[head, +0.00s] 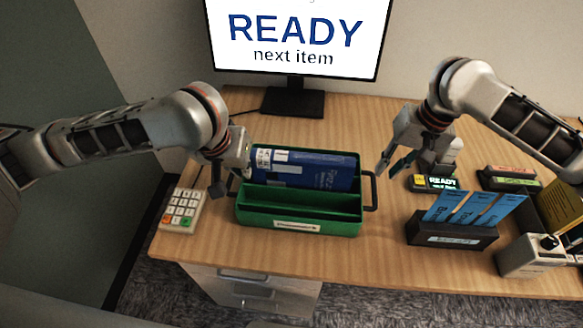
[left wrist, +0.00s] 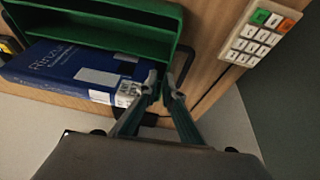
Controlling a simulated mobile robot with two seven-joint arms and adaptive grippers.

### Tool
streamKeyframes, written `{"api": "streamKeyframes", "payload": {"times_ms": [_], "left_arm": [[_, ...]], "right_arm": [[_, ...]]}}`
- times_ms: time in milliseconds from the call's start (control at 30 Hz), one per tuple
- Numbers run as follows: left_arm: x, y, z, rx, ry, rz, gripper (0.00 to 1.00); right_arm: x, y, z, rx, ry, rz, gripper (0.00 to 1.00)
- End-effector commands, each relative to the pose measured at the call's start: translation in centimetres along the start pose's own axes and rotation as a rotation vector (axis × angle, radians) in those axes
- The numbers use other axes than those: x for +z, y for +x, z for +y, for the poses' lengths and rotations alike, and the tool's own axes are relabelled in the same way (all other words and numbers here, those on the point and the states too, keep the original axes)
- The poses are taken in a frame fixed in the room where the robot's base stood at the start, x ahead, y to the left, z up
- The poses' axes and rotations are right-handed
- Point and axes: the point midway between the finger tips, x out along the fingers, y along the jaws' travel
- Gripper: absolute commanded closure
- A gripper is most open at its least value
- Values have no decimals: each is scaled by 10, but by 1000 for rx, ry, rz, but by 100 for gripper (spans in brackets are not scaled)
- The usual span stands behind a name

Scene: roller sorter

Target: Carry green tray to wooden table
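The green tray (head: 298,226) sits upright on the wooden desk, with a divider and a dark handle at each end. A blue book-like box (head: 310,170) lies in its rear compartment; it also shows in the left wrist view (left wrist: 75,72). My left gripper (head: 226,184) is at the tray's left handle. In the left wrist view its fingertips (left wrist: 162,80) are close together beside the dark handle; whether they grip it is unclear. My right gripper (head: 392,168) is above the desk, near the right handle (head: 371,190), with its fingers apart and nothing between them.
The wooden desk (head: 330,262) holds a keypad (head: 182,210) left of the tray. A monitor (head: 297,38) stands behind. At right are a black holder (head: 450,234) with blue cards, small display boxes (head: 434,183) and a grey device (head: 530,257). The front strip of desk is clear.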

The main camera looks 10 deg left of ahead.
Motion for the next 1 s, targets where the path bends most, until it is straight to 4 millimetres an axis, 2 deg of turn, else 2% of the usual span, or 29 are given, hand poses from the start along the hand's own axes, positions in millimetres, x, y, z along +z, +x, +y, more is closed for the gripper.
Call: {"api": "streamKeyframes", "payload": {"times_ms": [33, 167, 567, 1000], "left_arm": [[-2, -4, -3, -22, 6, 9, 93], [-2, -5, -8, -53, 9, 21, 93], [-3, -1, -9, -57, 7, 23, 93], [-4, 57, -12, -57, 6, 21, 93]], "right_arm": [[10, 4, 2, 11, 5, -31, 83], [22, 10, 4, 22, 14, -71, 83], [23, 15, 5, 22, 15, -76, 83], [28, 72, 6, 21, 16, -76, 83]]}}
